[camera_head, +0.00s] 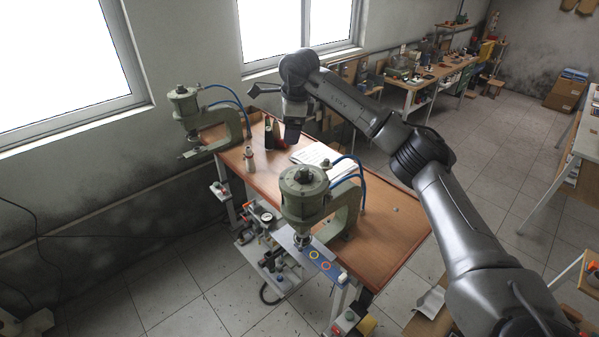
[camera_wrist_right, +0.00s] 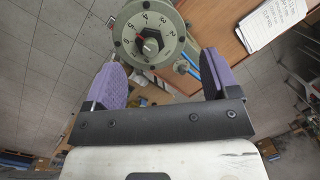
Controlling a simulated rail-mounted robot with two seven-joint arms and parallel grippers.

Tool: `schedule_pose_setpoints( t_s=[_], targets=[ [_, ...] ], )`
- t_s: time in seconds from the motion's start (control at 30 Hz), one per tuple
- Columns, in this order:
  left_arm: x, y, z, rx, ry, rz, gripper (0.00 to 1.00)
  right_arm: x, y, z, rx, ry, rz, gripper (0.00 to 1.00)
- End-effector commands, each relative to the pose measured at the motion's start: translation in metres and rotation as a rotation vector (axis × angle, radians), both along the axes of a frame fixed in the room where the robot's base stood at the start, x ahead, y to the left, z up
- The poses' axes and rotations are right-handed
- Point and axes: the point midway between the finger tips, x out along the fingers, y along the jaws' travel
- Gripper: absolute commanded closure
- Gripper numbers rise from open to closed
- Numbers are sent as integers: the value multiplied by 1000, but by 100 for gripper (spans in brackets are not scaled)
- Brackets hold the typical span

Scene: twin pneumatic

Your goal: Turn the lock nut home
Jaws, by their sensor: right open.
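My right gripper (camera_head: 292,136) hangs above the bench in the head view. In the wrist view its purple fingers (camera_wrist_right: 163,75) are apart and empty, with the nut beyond them and slightly left of their middle. My left gripper is not in view.
A second green press (camera_head: 185,105) stands at the far left end of the brown bench (camera_head: 385,226). Papers (camera_head: 316,154) and a small bottle (camera_head: 248,158) lie or stand between the presses. Blue hoses (camera_head: 361,183) loop beside the nearer press. The bench's right end is mostly clear.

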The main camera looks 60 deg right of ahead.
Motion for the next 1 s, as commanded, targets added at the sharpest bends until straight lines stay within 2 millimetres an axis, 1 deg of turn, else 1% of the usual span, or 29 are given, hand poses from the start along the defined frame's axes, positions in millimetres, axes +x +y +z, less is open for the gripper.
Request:
schedule_pose_setpoints(
  t_s=[0.03,0.1,0.2,0.37,0.47,0.8,1.0],
  targets=[
    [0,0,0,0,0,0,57,-8,-1,-1,-6,52,16,19],
    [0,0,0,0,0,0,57,-18,-1,-2,-11,113,41,19],
    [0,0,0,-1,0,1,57,-28,-1,-3,-15,170,73,19],
    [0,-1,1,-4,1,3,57,-28,-1,-12,-18,178,112,19],
    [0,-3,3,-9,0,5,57,-29,-1,-25,-18,179,114,19],
    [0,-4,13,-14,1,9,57,-29,-1,-87,-18,177,113,19],
    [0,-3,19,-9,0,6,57,-29,-1,-117,-17,176,112,19]
  ],
)
